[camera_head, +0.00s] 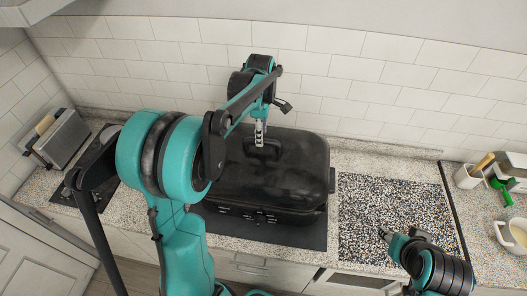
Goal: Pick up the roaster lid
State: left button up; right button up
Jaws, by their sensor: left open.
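The black roaster lid (295,165) sits on the dark roaster base (250,213), which stands on a black hob on the counter. The lid's handle (262,150) is on its top, partly hidden by my gripper. My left gripper (261,136) is open and points down at the handle from above. I cannot tell whether its fingers touch the handle. My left arm hides the left part of the roaster. My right gripper (385,234) is low at the right, away from the roaster, and whether it is open or shut is unclear.
A speckled board (385,205) lies on the counter right of the roaster and is clear on top. At the far right are a utensil holder (468,178), a green item (502,190) and a pot (515,235). A toaster-like appliance (58,140) stands at the left. A tiled wall is behind.

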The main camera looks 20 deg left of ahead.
aim_at(262, 153)
pick_arm(q)
jog(key=f, duration=0.2)
jog(key=w+f, duration=0.1)
jog(key=f, duration=0.2)
jog(key=shift+s, duration=0.15)
grip_shut()
jog(key=shift+r, duration=0.1)
